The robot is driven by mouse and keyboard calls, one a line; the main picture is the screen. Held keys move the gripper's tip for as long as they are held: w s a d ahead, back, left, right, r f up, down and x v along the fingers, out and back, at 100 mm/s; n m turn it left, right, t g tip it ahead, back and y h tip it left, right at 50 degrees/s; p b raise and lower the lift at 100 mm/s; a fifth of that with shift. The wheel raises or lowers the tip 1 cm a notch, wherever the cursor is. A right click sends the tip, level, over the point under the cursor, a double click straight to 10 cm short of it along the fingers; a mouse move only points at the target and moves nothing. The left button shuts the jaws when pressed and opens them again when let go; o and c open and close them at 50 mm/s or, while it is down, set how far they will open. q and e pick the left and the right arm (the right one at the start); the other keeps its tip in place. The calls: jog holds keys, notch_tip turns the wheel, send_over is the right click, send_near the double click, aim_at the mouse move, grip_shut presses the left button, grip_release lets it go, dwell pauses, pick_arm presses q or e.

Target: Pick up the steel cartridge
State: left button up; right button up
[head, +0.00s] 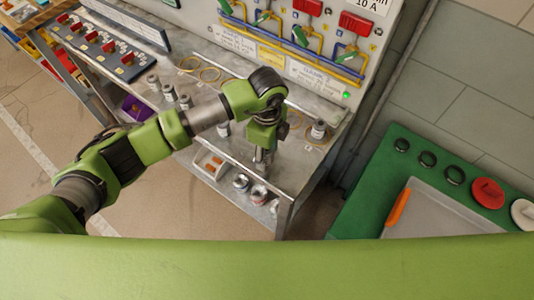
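Several small grey metal cylinders that look like cartridges stand on the metal bench (214,80). One cylinder (153,82) is at the left, another (185,101) is nearer the middle, and one (318,129) is at the right end. Another (223,128) stands just left of my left wrist. I cannot tell which is the steel cartridge. My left gripper (262,161) points down over the bench's right front part, near its front edge. Its fingers are small and partly hidden by the wrist, so their opening is unclear. My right gripper is out of view.
Thin rings (210,74) lie behind. A panel with red valve handles (308,7) rises at the back. A green table (367,185) stands right.

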pick_arm(q)
grip_shut()
jog(key=shift+r, duration=0.1)
